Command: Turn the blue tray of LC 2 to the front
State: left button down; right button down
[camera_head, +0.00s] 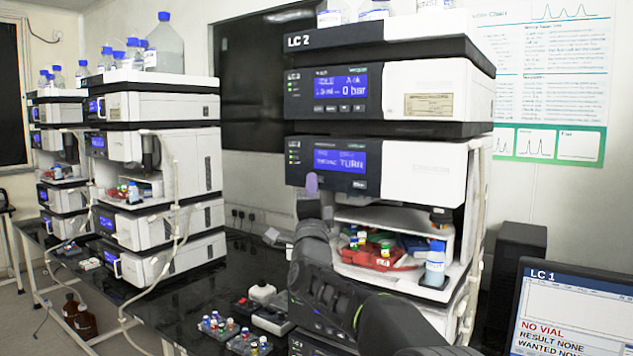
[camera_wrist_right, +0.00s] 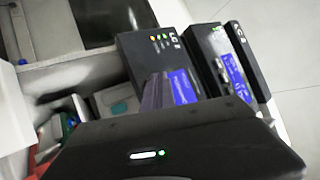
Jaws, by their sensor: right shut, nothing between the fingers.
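The LC 2 stack (camera_head: 390,90) stands in the middle of the head view. In its open bay a red tray (camera_head: 372,257) with several vials sits at the front. A blue tray (camera_head: 411,243) shows partly behind it, to the right. My right gripper (camera_head: 311,183) is shut and empty, its fingertips at the left lower part of the lower module's dark panel (camera_head: 334,164); I cannot tell whether they touch it. The panel's blue screen ends in "TURN". In the wrist view the fingers (camera_wrist_right: 153,92) overlap that panel, left of the blue screen (camera_wrist_right: 182,86). My left gripper is out of view.
Vial racks (camera_head: 219,325) lie on the black bench, left of my right arm. Another instrument stack (camera_head: 160,170) stands at left. A monitor (camera_head: 572,310) headed LC 1 is at right.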

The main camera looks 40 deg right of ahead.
jog(key=shift+s+a+b, duration=0.25)
jog(key=shift+a+b, duration=0.5)
jog(key=a+b, duration=0.1)
jog(key=s+a+b, duration=0.1)
jog(key=a, duration=0.2)
jog(key=shift+s+a+b, duration=0.25)
jog(key=shift+a+b, duration=0.15)
jog(key=shift+w+f, duration=0.1)
dwell(5.4)
